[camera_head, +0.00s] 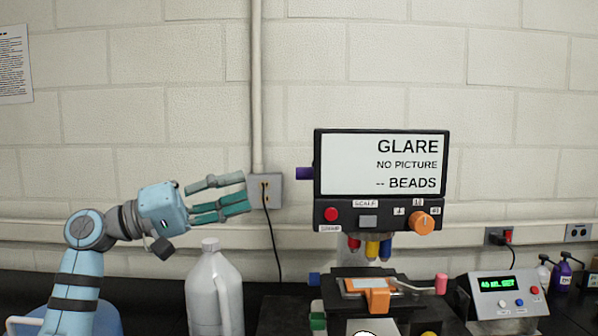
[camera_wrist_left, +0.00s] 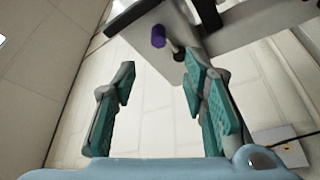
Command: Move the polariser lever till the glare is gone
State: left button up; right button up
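The microscope-like device has a screen (camera_head: 382,163) that reads GLARE, NO PICTURE and -- BEADS. A purple knob (camera_head: 304,173) sticks out from the left side of the screen housing. It also shows in the left wrist view (camera_wrist_left: 158,36), beyond my fingertips, near a short rod. No label shows which part is the polariser lever. My left gripper (camera_head: 246,190) is open and empty, left of the purple knob and apart from it. In the left wrist view its fingers (camera_wrist_left: 157,75) stand wide apart with wall between them. My right gripper is not in view.
A white jug (camera_head: 214,290) stands below my left gripper. The device has an orange dial (camera_head: 422,223), a red button (camera_head: 331,214), an orange-clipped stage (camera_head: 375,298) and a pink knob (camera_head: 441,284). A control box (camera_head: 503,294) stands right. A wall outlet (camera_head: 266,191) is behind my fingertips.

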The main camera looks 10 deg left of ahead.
pick_arm(q)
jog(key=p, duration=0.1)
send_near(298, 174)
jog(key=r+x, duration=0.1)
jog(key=x, duration=0.2)
jog(key=w+d+p, duration=0.1)
jog(key=w+d, duration=0.4)
jog(key=shift+d+r, duration=0.15)
jog(key=shift+s, duration=0.1)
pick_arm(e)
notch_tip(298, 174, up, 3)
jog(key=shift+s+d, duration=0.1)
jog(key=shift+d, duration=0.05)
pick_arm(q)
jog(key=shift+s+r, duration=0.1)
jog(key=shift+c, duration=0.5)
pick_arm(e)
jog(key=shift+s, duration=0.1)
pick_arm(q)
jog(key=shift+d, duration=0.1)
grip_shut()
jog(key=shift+p, duration=0.35)
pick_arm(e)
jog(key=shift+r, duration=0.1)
